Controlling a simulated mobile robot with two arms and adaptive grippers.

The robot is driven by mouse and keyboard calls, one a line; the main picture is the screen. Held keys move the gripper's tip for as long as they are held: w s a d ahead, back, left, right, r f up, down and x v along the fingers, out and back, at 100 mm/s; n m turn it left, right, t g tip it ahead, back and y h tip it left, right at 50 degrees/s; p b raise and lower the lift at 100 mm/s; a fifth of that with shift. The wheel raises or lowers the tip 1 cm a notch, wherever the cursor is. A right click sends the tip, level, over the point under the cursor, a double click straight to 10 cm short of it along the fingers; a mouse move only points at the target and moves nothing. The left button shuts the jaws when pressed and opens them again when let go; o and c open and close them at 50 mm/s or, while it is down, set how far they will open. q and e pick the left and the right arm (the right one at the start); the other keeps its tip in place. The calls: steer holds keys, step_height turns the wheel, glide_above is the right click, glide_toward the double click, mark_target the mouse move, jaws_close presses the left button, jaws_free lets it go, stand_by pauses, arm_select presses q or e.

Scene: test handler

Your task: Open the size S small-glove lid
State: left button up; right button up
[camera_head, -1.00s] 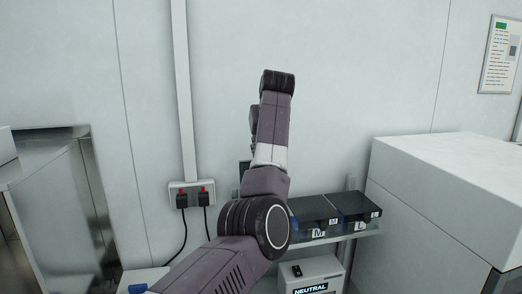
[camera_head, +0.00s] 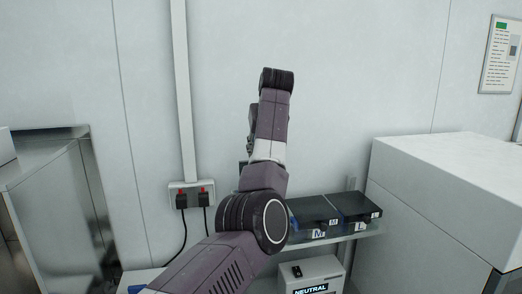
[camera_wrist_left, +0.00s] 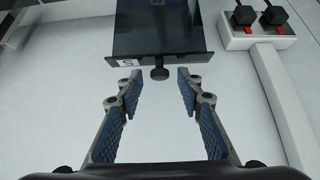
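The dark size S lid (camera_wrist_left: 160,40) is at the top of the left wrist view, with a white S label (camera_wrist_left: 126,62) and a black round knob (camera_wrist_left: 160,73) on its edge. My left gripper (camera_wrist_left: 160,84) is open, with one finger on each side of the knob. A gap shows between each finger and the knob, and nothing is held. My right gripper is not in view.
Dark M (camera_head: 314,212) and L (camera_head: 354,206) boxes sit on the shelf right of my arm. A power outlet (camera_head: 191,194) with two plugs is on the wall to the left. A large white cabinet (camera_head: 450,190) stands at the right. A box marked NEUTRAL (camera_head: 312,272) is below.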

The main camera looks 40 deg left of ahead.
arm_select(q)
steer(key=v, duration=1.2)
steer(key=shift+w, duration=0.1)
